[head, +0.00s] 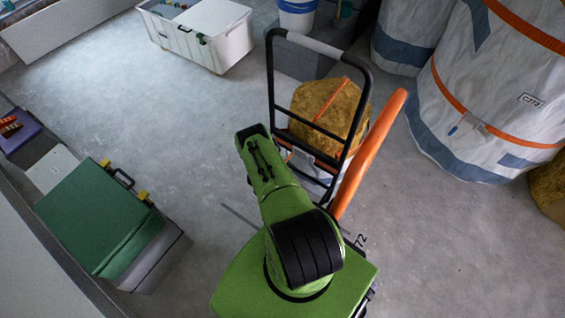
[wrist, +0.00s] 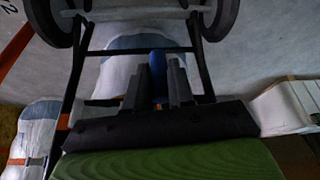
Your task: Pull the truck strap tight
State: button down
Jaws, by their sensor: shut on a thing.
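The hand truck has a black tubular frame with a grey grip (head: 315,43). It stands upright, with a yellow-brown lumpy load (head: 338,103) behind its frame and an orange strap (head: 332,100) across that load. A white and blue sack sits lower, partly hidden by the frame and my arm. In the wrist view the truck's wheels and dark rails (wrist: 196,62) frame the white and blue sack (wrist: 118,72). My gripper (wrist: 157,82) is shut on a blue piece (wrist: 157,62), seemingly the strap's pull end. A bit of orange strap shows beside the fingers. My arm hides the gripper in the head view.
A green-lidded box (head: 95,215) stands at the left, and a white chest (head: 200,35) at the back. Large white sacks (head: 500,95) with orange bands stand at the right. The grey floor between the green box and the truck is clear.

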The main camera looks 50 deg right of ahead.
jog(key=shift+a+f, duration=0.15)
jog(key=shift+a, duration=0.45)
jog(key=c, duration=1)
grip_release()
jog(key=shift+c, duration=0.2)
jog(key=shift+d, duration=0.1)
jog(key=p+v, duration=0.6)
jog(key=v, duration=1)
jog(key=shift+p, duration=0.4)
jog(key=shift+s+d, duration=0.1)
jog(key=shift+s, duration=0.05)
